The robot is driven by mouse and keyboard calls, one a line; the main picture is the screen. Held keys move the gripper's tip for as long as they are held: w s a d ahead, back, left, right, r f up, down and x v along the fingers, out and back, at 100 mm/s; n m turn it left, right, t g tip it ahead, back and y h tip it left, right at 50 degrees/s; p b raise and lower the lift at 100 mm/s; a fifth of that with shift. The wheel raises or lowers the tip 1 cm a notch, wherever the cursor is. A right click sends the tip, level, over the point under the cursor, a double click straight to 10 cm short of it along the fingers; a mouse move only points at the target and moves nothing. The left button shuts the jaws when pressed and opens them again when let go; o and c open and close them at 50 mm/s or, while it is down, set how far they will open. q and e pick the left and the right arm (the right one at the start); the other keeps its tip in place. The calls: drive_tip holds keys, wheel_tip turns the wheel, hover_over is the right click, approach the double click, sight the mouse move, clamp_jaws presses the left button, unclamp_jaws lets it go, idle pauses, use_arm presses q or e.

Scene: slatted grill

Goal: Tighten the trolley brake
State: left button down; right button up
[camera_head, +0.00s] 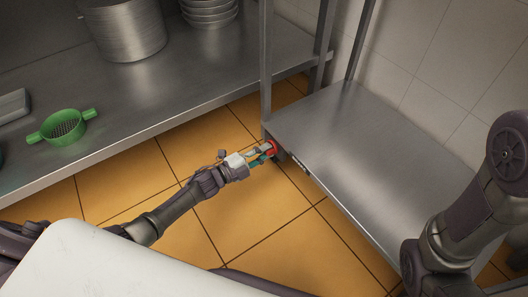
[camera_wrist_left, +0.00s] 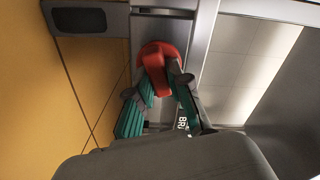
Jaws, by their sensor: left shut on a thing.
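The trolley (camera_head: 375,150) is a low metal shelf with upright posts, right of centre in the head view. Its red brake lever (camera_head: 273,146) sits low by the near left corner post. In the left wrist view the red brake lever (camera_wrist_left: 157,62) shows as a curved piece at the base of the metal frame. My left gripper (camera_head: 263,155) reaches it from the left. In the left wrist view the teal-padded fingers of my left gripper (camera_wrist_left: 164,90) are shut on the lever's near end, one on each side. My right gripper is out of view; only its arm shows at right.
A steel counter (camera_head: 120,115) along the left and back holds a green strainer (camera_head: 64,128), a large pot (camera_head: 125,30) and stacked bowls (camera_head: 209,10). Orange tiled floor (camera_head: 245,215) lies open around my left arm. A tiled wall (camera_head: 440,60) stands behind the trolley.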

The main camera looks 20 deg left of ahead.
use_arm(q)
drive_tip(key=shift+f+m+b, duration=0.15)
drive_tip(key=shift+m+b, duration=0.2)
drive_tip(key=shift+m, duration=1.35)
drive_tip(key=c, duration=1.1)
unclamp_jaws()
drive_tip(key=shift+s, duration=0.1)
drive_tip(key=v, duration=1.1)
drive_tip(key=shift+s+a, duration=0.3)
